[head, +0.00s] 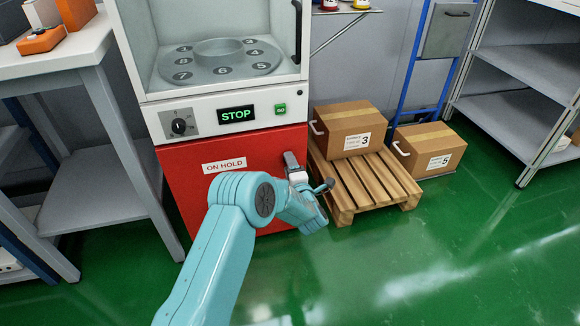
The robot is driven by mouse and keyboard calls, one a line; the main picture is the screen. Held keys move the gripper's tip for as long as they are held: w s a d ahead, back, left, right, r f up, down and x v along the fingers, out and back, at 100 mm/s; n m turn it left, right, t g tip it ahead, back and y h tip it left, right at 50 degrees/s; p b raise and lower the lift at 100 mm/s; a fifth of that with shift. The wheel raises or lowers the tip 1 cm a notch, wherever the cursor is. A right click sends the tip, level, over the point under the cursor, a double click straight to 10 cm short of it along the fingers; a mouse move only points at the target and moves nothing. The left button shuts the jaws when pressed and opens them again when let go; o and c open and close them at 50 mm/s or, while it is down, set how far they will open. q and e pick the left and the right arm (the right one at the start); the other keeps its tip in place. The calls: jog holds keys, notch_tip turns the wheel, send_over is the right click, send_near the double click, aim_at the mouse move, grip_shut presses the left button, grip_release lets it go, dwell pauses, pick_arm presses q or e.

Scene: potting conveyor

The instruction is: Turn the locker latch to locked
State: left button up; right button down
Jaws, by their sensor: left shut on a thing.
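The red locker (190,173) is the lower part of the white machine and carries an "ON HOLD" label (224,165). The grey locker latch (290,158) shows at the right side of its front, its lower part covered by my gripper. My left gripper (298,175) is at the latch and shut on it; the fingertips are small and partly hidden by my wrist. I cannot tell the latch's turned position. My right gripper is not in view.
Above the locker are a "STOP" display (237,113), a black dial (179,126) and a numbered turntable (218,66). A wooden pallet (365,185) with carton 3 (347,128) stands close right of my gripper. Carton 5 (428,148) is beyond. The green floor (450,255) in front is clear.

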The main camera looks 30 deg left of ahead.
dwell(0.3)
pick_arm(q)
jog(key=o, duration=1)
jog(key=shift+o, duration=0.2)
jog(key=p+v, duration=0.5)
jog(key=v, duration=1.1)
jog(key=shift+d, duration=0.15)
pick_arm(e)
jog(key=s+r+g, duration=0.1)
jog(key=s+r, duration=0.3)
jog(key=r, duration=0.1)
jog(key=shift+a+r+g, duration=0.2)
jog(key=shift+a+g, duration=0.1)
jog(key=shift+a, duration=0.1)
